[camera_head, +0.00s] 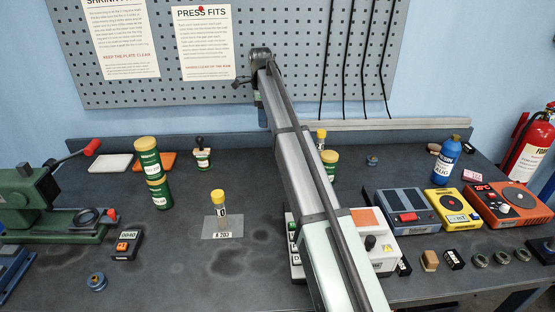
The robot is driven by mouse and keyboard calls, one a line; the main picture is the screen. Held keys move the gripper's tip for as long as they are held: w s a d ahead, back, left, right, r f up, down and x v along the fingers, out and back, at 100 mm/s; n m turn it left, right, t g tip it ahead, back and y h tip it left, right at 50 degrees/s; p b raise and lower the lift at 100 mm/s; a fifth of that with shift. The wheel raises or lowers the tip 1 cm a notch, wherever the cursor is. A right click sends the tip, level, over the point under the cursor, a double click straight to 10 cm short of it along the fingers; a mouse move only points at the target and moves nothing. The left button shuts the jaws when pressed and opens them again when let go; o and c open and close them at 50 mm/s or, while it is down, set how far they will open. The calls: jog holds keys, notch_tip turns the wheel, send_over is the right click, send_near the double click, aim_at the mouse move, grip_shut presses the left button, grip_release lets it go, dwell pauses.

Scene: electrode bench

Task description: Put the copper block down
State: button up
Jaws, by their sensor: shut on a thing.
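I see no block that I can clearly tell is the copper one. A small tan-brown block (430,260) stands at the right front of the bench, with nothing of mine touching it; I cannot tell its metal. My arm rises from the bottom of the picture towards the pegboard and bends down at its far end. My gripper's fingers do not show, and whatever they hold is hidden too.
The bench (180,270) has free room at left front. A yellow-capped vial (219,205) stands on a plate (216,234) at centre. Stacked green tins (157,188), a green press (45,205), a blue bottle (446,158) and an orange hotplate (507,203) stand around.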

jog(key=d, duration=0.5)
jog(key=shift+w+a+f, duration=0.1)
jog(key=shift+w+f, duration=0.05)
jog(key=shift+f, duration=3.6)
jog(key=shift+w+f, duration=0.15)
jog(key=shift+f, duration=3.6)
jog(key=shift+f, duration=0.1)
jog(key=o, duration=1.3)
jog(key=shift+c, duration=0.2)
notch_tip(320, 180, up, 12)
